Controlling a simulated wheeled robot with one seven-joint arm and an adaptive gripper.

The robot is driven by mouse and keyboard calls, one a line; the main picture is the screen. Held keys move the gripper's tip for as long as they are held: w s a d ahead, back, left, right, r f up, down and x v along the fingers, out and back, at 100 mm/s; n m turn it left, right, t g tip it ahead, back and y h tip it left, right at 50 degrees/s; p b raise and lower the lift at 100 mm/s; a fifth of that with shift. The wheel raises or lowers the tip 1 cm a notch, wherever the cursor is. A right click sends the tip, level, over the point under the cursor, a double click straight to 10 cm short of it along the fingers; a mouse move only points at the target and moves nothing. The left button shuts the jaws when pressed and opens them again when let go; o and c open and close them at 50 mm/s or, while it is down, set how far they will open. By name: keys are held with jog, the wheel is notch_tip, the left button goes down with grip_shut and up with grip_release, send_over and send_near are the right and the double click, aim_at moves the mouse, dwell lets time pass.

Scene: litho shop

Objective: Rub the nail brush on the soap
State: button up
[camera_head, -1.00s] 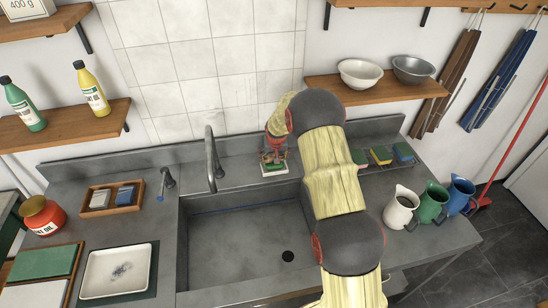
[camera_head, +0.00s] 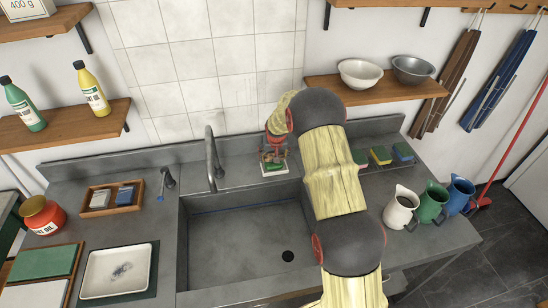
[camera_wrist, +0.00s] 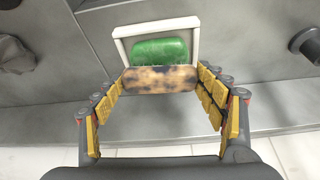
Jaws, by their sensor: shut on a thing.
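A green bar of soap (camera_wrist: 160,50) lies in a white dish (camera_wrist: 155,27) on the counter behind the sink. In the head view the dish (camera_head: 268,174) stands right of the tap, partly hidden by my gripper (camera_head: 274,152). The nail brush (camera_wrist: 160,79) has a mottled brown back. In the wrist view my gripper (camera_wrist: 162,82) is shut on it, one finger at each end. The brush overlaps the near edge of the soap in that view. The bristles are hidden, so I cannot tell whether they touch the soap.
The tap (camera_head: 212,158) stands close left of the dish. The sink basin (camera_head: 245,240) is empty in front. Several sponges (camera_head: 380,155) and jugs (camera_head: 401,207) are to the right. A wooden tray (camera_head: 112,208) with two blocks is at the left. A shelf with bowls (camera_head: 361,73) is above.

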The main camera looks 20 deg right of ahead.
jog(key=shift+r+p, duration=1)
jog(key=shift+r, duration=2.15)
jog(key=shift+w, duration=0.1)
